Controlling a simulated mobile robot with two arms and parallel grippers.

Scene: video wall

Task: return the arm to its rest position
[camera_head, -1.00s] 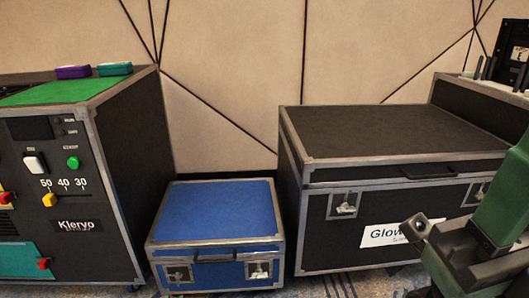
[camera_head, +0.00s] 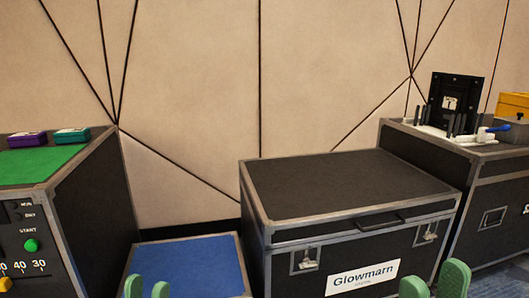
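My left gripper (camera_head: 147,288) shows only as two rounded green fingertips at the bottom edge, in front of the blue case. The fingertips stand apart with nothing seen between them. My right gripper (camera_head: 434,283) shows as two green fingertips at the bottom right, in front of the black Glowmarn case. They are also apart, with nothing seen between them. The rest of both grippers and both arms is below the picture.
A low blue case (camera_head: 190,265) stands between a black console with a green top (camera_head: 40,165) and the black Glowmarn case (camera_head: 345,190). Purple (camera_head: 27,139) and teal (camera_head: 72,135) boxes lie on the console. Another case (camera_head: 490,205) at right carries equipment.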

